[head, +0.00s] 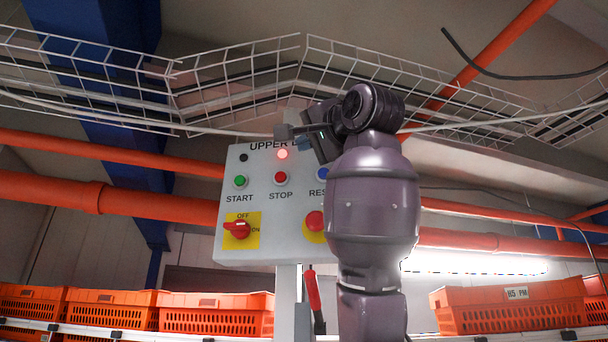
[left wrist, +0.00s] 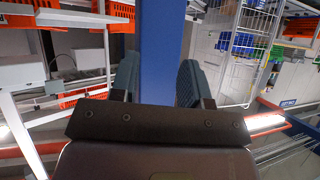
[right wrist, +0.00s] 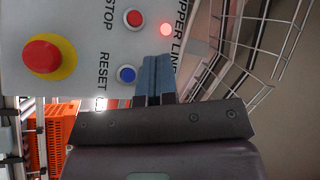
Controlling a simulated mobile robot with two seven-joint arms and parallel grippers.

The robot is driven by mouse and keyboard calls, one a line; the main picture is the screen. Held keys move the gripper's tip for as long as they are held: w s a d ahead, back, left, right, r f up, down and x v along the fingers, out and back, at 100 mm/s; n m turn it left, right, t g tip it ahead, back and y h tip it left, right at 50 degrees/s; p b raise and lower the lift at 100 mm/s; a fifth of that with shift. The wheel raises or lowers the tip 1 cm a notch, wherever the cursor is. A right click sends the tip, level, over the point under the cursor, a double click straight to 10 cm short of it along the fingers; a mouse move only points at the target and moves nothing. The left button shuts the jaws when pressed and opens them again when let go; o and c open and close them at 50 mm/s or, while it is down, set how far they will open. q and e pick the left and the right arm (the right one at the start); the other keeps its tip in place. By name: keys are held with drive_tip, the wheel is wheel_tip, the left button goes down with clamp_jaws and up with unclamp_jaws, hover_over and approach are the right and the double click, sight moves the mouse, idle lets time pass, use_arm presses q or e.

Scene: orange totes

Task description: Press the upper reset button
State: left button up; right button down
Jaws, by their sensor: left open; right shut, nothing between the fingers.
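A grey control panel (head: 262,205) labelled "UPPER" stands in the middle of the head view. Its blue reset button (head: 322,174) is partly hidden by my right arm there. In the head view the right gripper (head: 304,142) is near the panel's top right. My left gripper (left wrist: 157,78) is open and empty, seen only in the left wrist view.
The panel also holds a green start button (head: 240,181), a red stop button (head: 280,178), a lit red lamp (head: 282,154), a rotary switch (head: 237,229) and a red mushroom button (right wrist: 43,57). A wire cable tray (head: 240,85) runs above. Orange totes (head: 510,308) stand on both sides.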

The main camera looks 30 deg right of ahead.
sight(324, 174)
use_arm(q)
drive_tip(key=s+r+p, duration=0.1)
drive_tip(key=r+p, duration=0.1)
drive_tip(key=shift+s+d+p, duration=0.15)
drive_tip(key=shift+s+p, duration=0.2)
use_arm(e)
drive_tip(key=w+d, duration=0.5)
drive_tip(key=d, duration=0.2)
drive_tip(key=shift+w+m, duration=0.3)
drive_tip(key=shift+m, duration=0.1)
use_arm(q)
drive_tip(key=shift+w, duration=0.15)
use_arm(e)
drive_tip(key=shift+f, duration=0.1)
idle(1.6)
drive_tip(key=shift+w, duration=0.1)
use_arm(q)
drive_tip(key=shift+r, duration=0.1)
use_arm(e)
drive_tip(key=shift+w+d, duration=0.25)
